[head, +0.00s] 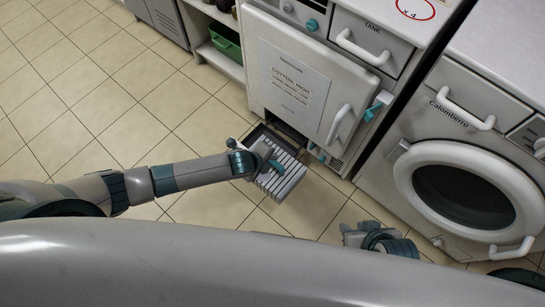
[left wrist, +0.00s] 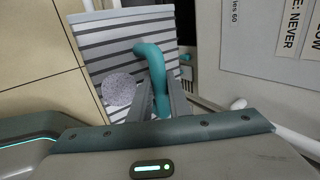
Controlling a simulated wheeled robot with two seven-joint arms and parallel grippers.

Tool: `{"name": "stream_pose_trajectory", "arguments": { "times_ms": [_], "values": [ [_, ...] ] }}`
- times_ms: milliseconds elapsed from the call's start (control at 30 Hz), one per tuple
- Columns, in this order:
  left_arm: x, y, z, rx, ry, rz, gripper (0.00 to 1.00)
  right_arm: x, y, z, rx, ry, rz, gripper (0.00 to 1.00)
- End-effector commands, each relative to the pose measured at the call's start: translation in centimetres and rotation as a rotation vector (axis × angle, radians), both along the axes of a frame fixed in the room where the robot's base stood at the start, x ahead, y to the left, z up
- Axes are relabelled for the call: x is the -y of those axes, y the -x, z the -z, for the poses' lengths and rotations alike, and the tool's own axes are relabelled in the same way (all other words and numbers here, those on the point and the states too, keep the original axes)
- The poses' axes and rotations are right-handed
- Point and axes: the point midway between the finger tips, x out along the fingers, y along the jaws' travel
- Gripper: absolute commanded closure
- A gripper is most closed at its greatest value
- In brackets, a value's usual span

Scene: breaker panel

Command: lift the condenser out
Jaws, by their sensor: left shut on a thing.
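The condenser (head: 290,181), a pale grey ribbed block with a teal handle, is low in front of the dryer (head: 300,75). In the left wrist view the condenser (left wrist: 105,52) fills the upper middle, with a round speckled grey patch (left wrist: 118,89) on its ribbed face. My left gripper (head: 264,163) is shut on the curved teal handle (left wrist: 152,60). A dark opening (head: 287,131) shows at the dryer's base, behind the condenser; I cannot tell whether the far end is clear of it. My right gripper (head: 352,234) is low at the right, its fingers unclear.
A washing machine (head: 465,175) stands right of the dryer. A teal latch (head: 377,105) sticks out beside the dryer's white door handle (head: 339,124). A shelf with a green bin (head: 226,42) is at the left. The tiled floor (head: 85,110) at the left is clear.

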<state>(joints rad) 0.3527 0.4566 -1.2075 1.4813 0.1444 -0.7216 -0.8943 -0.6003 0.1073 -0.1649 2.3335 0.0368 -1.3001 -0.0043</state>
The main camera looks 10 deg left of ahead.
Motion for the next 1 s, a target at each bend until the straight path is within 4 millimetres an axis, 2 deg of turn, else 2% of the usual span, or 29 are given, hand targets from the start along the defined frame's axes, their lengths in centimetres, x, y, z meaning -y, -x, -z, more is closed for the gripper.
{"name": "stream_pose_trajectory", "arguments": {
  "times_ms": [667, 1000],
  "values": [
    [0.0, 0.0, -0.2, 0.003, 0.002, 0.0, 1.0, 0.1, 0.1, -0.1, -0.006, 0.003, 0.001, 0.69],
    [0.0, 0.0, -1.6, 0.002, 0.002, 0.001, 1.0, 0.1, 0.1, -1.7, -0.006, 0.003, 0.001, 0.69]
  ]
}}
